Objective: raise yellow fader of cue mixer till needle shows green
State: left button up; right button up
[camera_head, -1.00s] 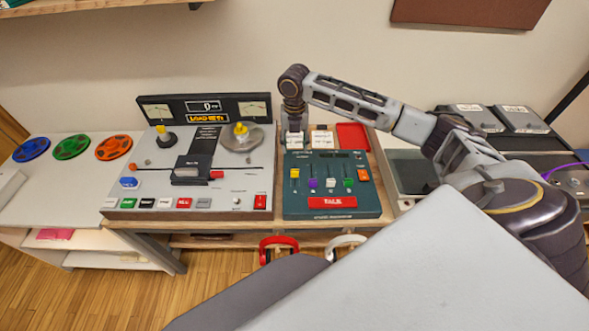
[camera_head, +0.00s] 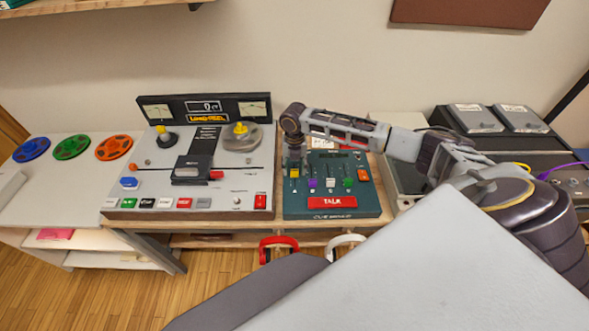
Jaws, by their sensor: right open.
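The teal cue mixer (camera_head: 361,209) stands on the table, right of the grey tape deck. Its yellow fader (camera_head: 294,173) is at the left end of a row, beside a purple (camera_head: 312,183), a white (camera_head: 330,182) and a green (camera_head: 348,182) fader. My right gripper (camera_head: 294,164) is open and points down over the yellow fader, right at its knob; I cannot tell whether it touches. My right wrist hides the mixer's upper left part. Meters with needles (camera_head: 157,111) show on the tape deck's back panel; their reading is too small to tell. My left gripper is out of view.
The tape deck (camera_head: 150,190) stands close on the left with buttons and reels. A red TALK button (camera_head: 332,202) and an orange button (camera_head: 363,175) are on the mixer. Red headphones (camera_head: 279,243) hang under the table edge. Grey equipment (camera_head: 478,118) stands at the right.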

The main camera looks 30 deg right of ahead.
jog(key=shift+f, duration=0.85)
jog(key=shift+c, duration=0.5)
grip_shut()
